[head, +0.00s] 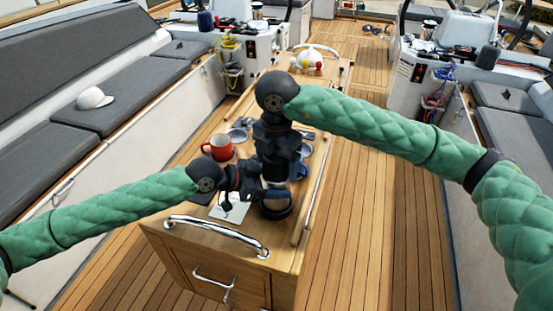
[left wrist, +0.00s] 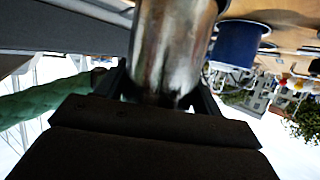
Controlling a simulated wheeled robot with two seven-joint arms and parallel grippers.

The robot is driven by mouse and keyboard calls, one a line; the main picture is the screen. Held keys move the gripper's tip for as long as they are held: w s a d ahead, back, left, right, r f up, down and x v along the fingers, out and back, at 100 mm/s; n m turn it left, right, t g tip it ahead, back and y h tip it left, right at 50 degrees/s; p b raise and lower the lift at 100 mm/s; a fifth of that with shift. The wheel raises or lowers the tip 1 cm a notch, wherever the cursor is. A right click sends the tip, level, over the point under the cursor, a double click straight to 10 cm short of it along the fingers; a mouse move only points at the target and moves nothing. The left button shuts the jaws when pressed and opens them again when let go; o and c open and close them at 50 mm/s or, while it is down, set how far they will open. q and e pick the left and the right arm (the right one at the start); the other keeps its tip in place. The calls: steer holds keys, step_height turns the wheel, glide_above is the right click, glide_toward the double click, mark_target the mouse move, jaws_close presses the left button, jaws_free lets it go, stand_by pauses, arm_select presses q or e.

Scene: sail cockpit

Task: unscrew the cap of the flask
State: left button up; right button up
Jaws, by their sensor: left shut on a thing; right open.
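The flask is a shiny steel cylinder (left wrist: 172,45) in the left wrist view, where it stands between the fingers of my left gripper (left wrist: 160,98). In the head view the flask is mostly hidden behind my grippers near the front end of the wooden table. My left gripper (head: 262,192) comes in from the left and is shut on the flask body. My right gripper (head: 278,176) points straight down over the flask from above and is open. The cap is hidden under it, so I cannot tell whether the fingers surround or touch the cap.
A red mug (head: 217,147) stands left of my right gripper on the wooden table (head: 190,230). A blue mug (head: 301,169) is close on the right and shows in the left wrist view (left wrist: 238,45). A chrome rail (head: 215,232) edges the table front. A white teapot (head: 312,59) stands far back.

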steer(key=c, duration=1)
steer(key=shift+o, duration=0.2)
steer(key=shift+n, duration=1.7)
steer(key=o, duration=1.1)
steer(key=shift+a, duration=0.1)
arm_select(q)
steer(key=shift+s, duration=0.1)
arm_select(e)
steer(key=shift+r, duration=2.3)
arm_select(q)
steer(key=o, duration=2)
